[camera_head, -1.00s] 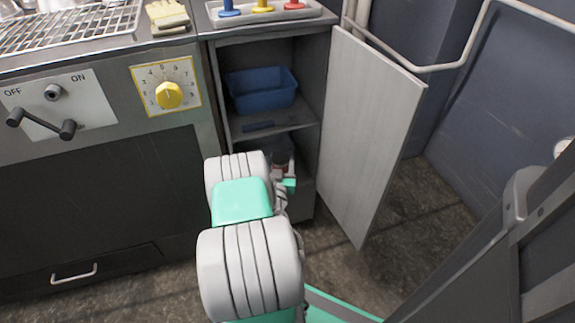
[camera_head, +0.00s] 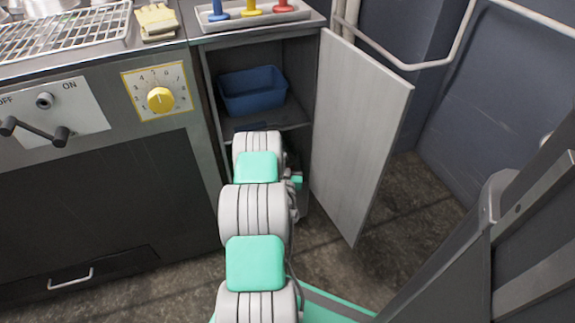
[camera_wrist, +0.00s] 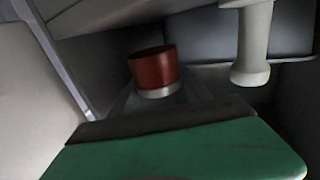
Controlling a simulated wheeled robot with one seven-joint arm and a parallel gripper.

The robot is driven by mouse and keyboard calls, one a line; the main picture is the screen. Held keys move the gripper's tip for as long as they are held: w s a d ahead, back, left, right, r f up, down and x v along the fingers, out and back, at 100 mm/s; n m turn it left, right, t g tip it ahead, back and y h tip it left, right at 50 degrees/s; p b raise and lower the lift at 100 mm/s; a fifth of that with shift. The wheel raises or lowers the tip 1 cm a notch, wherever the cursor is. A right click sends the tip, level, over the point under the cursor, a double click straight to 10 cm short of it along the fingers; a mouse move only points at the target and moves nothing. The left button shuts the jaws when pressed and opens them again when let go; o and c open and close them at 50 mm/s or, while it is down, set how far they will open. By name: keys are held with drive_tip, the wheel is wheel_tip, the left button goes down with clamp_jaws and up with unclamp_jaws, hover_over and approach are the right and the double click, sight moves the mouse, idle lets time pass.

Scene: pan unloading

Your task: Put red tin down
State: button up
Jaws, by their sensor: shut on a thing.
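The red tin (camera_wrist: 153,68), with a pale rim at its lower end, shows in the wrist view just beyond the green and dark parts of my gripper (camera_wrist: 150,102). It looks tilted in that view. My gripper is shut on the tin; the fingertips themselves are hard to make out in the dim light. In the head view my arm reaches into the lower part of the open cabinet (camera_head: 211,85) and hides the gripper and tin. Whether the tin touches a surface under it cannot be told.
A blue bin (camera_head: 252,92) stands on the cabinet shelf above my arm. The open cabinet door (camera_head: 358,135) is close on the right. In the wrist view a pale peg-like shape (camera_wrist: 252,45) is right of the tin, with grey walls around.

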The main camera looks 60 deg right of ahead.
sight(288, 165)
wheel_tip(288, 165, down, 4)
drive_tip(key=shift+d+r+b, duration=0.15)
drive_tip(key=shift+b, duration=1.05)
drive_tip(key=shift+r, duration=0.2)
drive_tip(key=shift+f, duration=0.15)
drive_tip(key=o, duration=1.2)
drive_tip(key=shift+o, duration=0.2)
drive_tip(key=shift+s+a+b, duration=0.15)
drive_tip(key=shift+a+b, duration=0.25)
drive_tip(key=shift+b, duration=0.35)
drive_tip(key=shift+s+a+f+b, duration=0.1)
drive_tip(key=shift+s+a+b, duration=0.2)
drive_tip(key=shift+a+b, duration=0.55)
drive_tip(key=b+v, duration=0.4)
drive_tip(key=v, duration=0.5)
drive_tip(key=shift+s+a+r, duration=0.2)
drive_tip(key=shift+r, duration=0.05)
